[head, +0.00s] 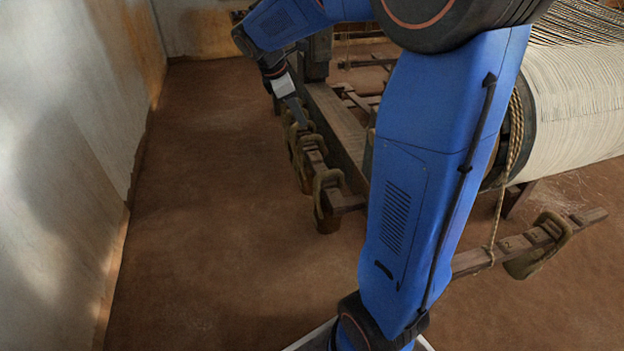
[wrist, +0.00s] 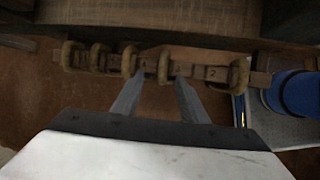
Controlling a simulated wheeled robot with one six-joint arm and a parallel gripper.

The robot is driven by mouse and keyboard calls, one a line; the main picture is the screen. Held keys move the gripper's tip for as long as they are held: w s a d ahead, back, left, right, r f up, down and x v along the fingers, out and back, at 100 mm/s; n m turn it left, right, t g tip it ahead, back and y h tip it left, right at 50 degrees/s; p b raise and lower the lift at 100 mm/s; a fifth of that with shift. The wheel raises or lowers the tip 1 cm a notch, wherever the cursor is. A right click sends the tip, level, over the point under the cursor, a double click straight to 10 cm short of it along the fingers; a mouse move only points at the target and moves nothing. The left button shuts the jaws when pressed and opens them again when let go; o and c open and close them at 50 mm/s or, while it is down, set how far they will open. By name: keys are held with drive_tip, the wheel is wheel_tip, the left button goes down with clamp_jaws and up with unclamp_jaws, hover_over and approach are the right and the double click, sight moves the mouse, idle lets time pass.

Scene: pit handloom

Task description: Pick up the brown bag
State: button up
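Several brown bags hang by thick tan loops from a notched wooden bar (head: 345,203). The nearest brown bag (head: 327,221) hangs at the bar's near end, and others sit close together farther along. Which one the task means, I cannot tell. My gripper (head: 301,122) is over the far part of this row. In the wrist view my gripper (wrist: 158,78) has its two fingers apart with nothing between them. One loop (wrist: 165,67) lies just beyond the gap between the fingertips, and another loop (wrist: 130,61) is by the left fingertip. The bag bodies are mostly hidden in the wrist view.
A loom beam wound with pale thread (head: 575,100) stands at right. Another bag (head: 530,262) hangs on a second bar (head: 480,258) below it. A wooden plank (head: 338,130) runs beside the row. Brown floor (head: 210,210) is clear toward the left wall (head: 60,170).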

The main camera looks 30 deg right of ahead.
hover_over(310, 136)
drive_tip(key=a, duration=0.2)
wheel_tip(310, 136, down, 4)
drive_tip(key=shift+w+f, duration=0.15)
drive_tip(key=shift+f, duration=0.05)
drive_tip(key=shift+x, duration=2.8)
drive_tip(key=shift+s+a, duration=0.15)
drive_tip(key=shift+s, duration=0.2)
clamp_jaws()
